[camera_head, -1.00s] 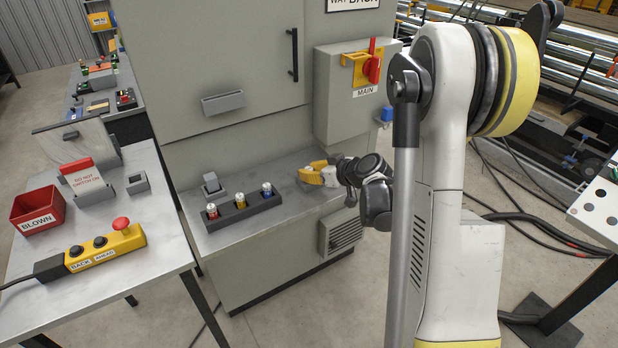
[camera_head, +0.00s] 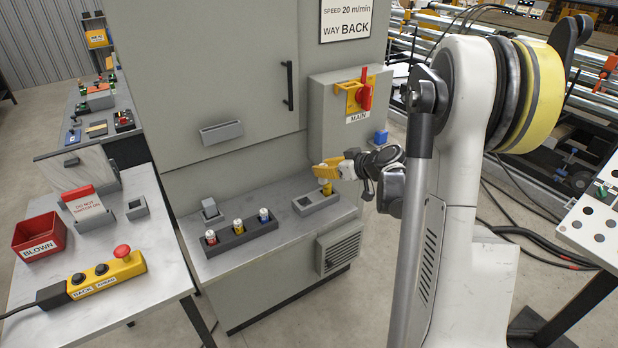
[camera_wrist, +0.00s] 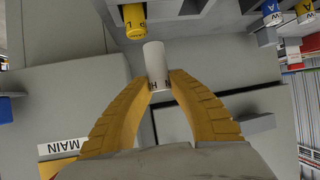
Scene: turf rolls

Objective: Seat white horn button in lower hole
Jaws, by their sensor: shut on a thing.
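My gripper (camera_head: 318,170) has yellow fingers and is above the right part of the grey cabinet's ledge. In the wrist view, my gripper (camera_wrist: 160,82) is shut on a white cylindrical button (camera_wrist: 155,62) with partly hidden black letters at its lower end. The white button cannot be made out in the head view. A grey block (camera_head: 315,204) on the ledge shows a dark opening. A yellow button (camera_head: 327,187) stands at the block's far right part, under the fingers. This lettered yellow button (camera_wrist: 134,20) is just beyond the white one in the wrist view; whether they touch is unclear.
A dark rack (camera_head: 250,232) on the ledge holds red, yellow and blue buttons. A small grey holder (camera_head: 211,208) stands behind it. The MAIN switch box (camera_head: 345,112) overhangs near my gripper. A red BLOWN bin (camera_head: 40,238) and yellow control box (camera_head: 105,276) are on the left table.

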